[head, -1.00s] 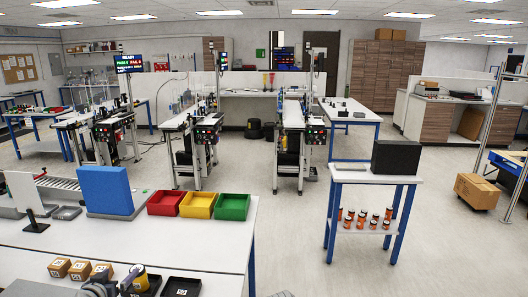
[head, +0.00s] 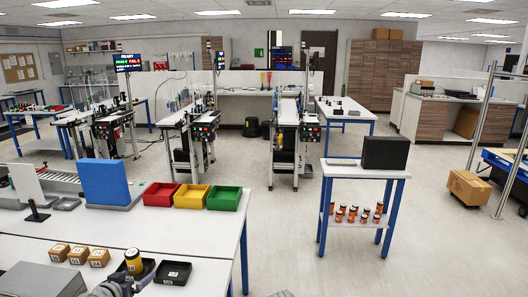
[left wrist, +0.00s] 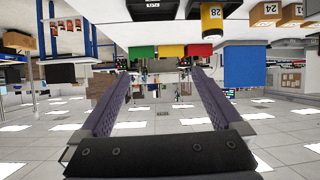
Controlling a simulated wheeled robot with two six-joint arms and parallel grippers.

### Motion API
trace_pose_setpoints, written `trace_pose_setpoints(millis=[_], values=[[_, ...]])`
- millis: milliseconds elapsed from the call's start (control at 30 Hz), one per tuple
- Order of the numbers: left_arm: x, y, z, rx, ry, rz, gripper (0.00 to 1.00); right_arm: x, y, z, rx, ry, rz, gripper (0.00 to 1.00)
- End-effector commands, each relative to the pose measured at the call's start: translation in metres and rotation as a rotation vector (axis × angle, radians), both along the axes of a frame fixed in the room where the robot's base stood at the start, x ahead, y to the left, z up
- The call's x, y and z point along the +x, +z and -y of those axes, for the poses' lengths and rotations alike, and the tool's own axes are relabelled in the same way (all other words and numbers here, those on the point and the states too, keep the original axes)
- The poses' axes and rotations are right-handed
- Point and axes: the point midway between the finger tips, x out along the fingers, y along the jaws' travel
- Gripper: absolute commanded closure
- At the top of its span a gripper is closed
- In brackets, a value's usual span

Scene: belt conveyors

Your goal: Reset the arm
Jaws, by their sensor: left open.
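My left gripper (head: 122,287) is at the bottom edge of the head view, partly cut off, beside the near table's front part. In the left wrist view, which is upside down, its two long fingers (left wrist: 160,76) are spread with nothing between them. My right gripper is not in view.
Several small cartons (head: 79,255) and a black tray (head: 173,272) are on the near white table (head: 215,256). Red (head: 160,194), yellow (head: 191,196) and green (head: 224,198) bins line its far side. A stand with orange bottles (head: 365,173) is to the right. Open floor lies between.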

Motion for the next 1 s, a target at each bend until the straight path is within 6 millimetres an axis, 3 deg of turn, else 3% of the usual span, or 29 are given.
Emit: trace_pose_setpoints(millis=[267, 467, 600, 700, 833, 1000], values=[[0.003, -0.039, 0.07, -0.035, -0.131, -0.132, 0.0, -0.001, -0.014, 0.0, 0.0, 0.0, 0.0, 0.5], [-0.01, -0.087, 0.151, -0.054, -0.266, -0.327, 0.0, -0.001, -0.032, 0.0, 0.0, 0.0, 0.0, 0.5], [-0.043, -0.135, 0.223, -0.03, -0.361, -0.555, 0.0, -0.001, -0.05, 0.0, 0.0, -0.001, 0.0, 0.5], [-0.073, -0.163, 0.261, 0.018, -0.389, -0.719, 0.0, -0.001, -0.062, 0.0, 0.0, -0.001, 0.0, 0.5], [-0.11, -0.189, 0.292, 0.103, -0.379, -0.893, 0.0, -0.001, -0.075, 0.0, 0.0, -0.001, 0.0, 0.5], [-0.149, -0.207, 0.313, 0.223, -0.318, -1.048, 0.0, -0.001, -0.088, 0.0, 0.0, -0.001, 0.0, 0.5]])
